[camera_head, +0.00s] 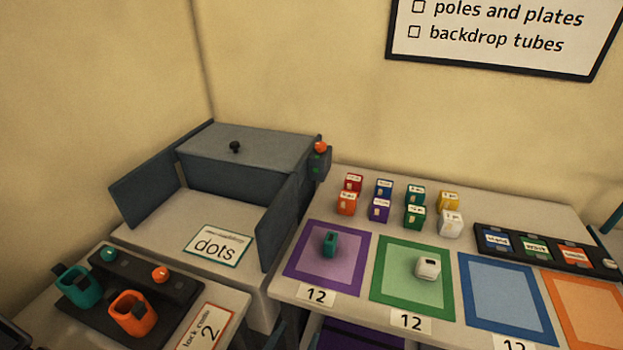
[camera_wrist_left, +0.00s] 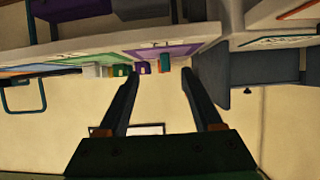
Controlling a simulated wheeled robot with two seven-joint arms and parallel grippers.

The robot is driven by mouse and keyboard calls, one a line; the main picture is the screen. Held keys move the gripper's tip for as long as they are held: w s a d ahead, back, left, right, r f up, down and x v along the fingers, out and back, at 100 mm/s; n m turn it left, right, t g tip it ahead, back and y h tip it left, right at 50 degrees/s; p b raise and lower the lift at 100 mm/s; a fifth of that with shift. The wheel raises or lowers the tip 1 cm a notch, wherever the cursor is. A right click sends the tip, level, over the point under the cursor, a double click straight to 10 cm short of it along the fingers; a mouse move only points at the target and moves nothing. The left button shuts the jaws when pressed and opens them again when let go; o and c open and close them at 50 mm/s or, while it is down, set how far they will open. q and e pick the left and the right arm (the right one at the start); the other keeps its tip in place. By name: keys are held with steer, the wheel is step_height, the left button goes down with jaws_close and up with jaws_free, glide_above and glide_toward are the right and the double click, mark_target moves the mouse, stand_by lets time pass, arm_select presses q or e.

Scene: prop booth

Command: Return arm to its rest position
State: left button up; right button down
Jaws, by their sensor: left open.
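My left gripper (camera_wrist_left: 160,74) shows in the left wrist view with its two dark fingers spread apart and nothing between them. That view looks upside down, with the table and its small blocks beyond the fingertips. In the head view, a dark shape at the bottom left corner is too cut off to tell what it is. My right gripper is in neither view.
Teal (camera_head: 78,287) and orange (camera_head: 132,313) holders sit in front. Right of it are a purple mat (camera_head: 295,270), a green mat (camera_head: 385,290), several small blocks (camera_head: 414,216) and a black tray (camera_head: 545,262).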

arm_select(q)
steer(key=s+a+f+g+y, duration=0.1)
steer(key=s+f+g, duration=0.1)
steer(key=f, duration=0.5)
steer(key=s+a+f+g, duration=0.1)
steer(key=s+a+f, duration=0.15)
steer(key=f, duration=0.45)
steer(key=s+a+f+g+y, duration=0.1)
steer(key=s+f+g, duration=0.1)
steer(key=f, duration=0.5)
steer(key=s+a+f+g+y, duration=0.1)
steer(key=s+a+f+g, duration=0.2)
steer(key=s, duration=0.6)
steer(key=s+a+f+n+g+y, duration=0.1)
steer(key=s+a+f+g, duration=0.2)
steer(key=s+a+f, duration=0.5)
steer(key=shift+s+f, duration=0.5)
steer(key=shift+f, duration=0.05)
steer(key=shift+a, duration=0.1)
